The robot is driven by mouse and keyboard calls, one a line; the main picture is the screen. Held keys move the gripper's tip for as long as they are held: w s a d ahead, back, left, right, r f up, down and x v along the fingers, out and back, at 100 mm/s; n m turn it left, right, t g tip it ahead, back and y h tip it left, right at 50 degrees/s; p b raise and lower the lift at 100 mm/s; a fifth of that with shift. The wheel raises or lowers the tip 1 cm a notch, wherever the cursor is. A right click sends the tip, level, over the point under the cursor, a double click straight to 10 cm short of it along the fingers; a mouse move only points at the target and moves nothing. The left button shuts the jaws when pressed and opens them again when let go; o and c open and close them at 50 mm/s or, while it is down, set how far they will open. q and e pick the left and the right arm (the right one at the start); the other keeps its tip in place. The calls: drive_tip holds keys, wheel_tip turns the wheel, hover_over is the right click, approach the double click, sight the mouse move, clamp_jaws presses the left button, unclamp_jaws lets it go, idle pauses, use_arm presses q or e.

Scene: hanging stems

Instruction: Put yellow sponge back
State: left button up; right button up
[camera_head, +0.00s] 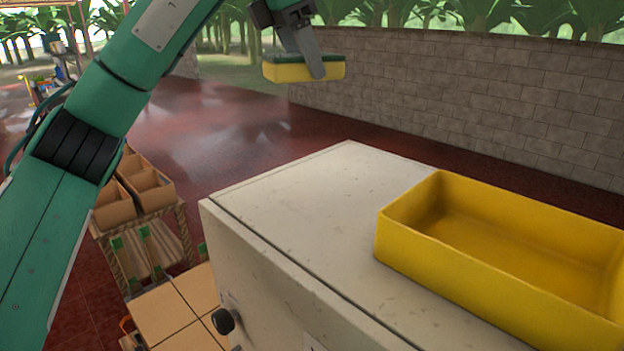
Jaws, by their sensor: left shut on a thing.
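The yellow sponge (290,73) with a dark green top layer is near the top centre of the head view. My left gripper (318,68) is shut on it and holds it in the air, in the picture above and beyond the far end of the pale cabinet. One finger shows across the sponge's near side; the other finger is hidden. A yellow open tray (466,271) sits on the cabinet top at the right, and the part of its inside that shows is empty. My right gripper is not in view.
The pale cabinet (297,205) has a bare top left of the tray and a dark knob on its front. A wooden rack with boxes (143,187) stands at the left. A stone block wall (470,95) runs behind.

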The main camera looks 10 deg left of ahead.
use_arm(q)
drive_tip(key=shift+w+d+f, duration=0.15)
drive_tip(key=shift+f, duration=0.55)
wheel_tip(320, 180, down, 8)
drive_tip(key=r+p, duration=0.1)
drive_tip(key=p, duration=0.3)
hover_over(312, 191)
drive_tip(key=a, duration=0.1)
drive_tip(key=f, duration=0.7)
drive_tip(key=shift+s+f, duration=0.1)
drive_tip(key=shift+s, duration=0.3)
drive_tip(key=shift+f+p, duration=0.55)
drive_tip(key=shift+f, duration=1.5)
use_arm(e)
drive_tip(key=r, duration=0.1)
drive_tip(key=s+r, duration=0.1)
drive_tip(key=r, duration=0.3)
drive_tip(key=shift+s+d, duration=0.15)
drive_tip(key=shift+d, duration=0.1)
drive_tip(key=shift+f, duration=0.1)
use_arm(q)
drive_tip(key=shift+f+b, duration=0.15)
drive_tip(key=shift+b, duration=0.15)
drive_tip(key=o, duration=0.9)
drive_tip(key=shift+o, duration=0.2)
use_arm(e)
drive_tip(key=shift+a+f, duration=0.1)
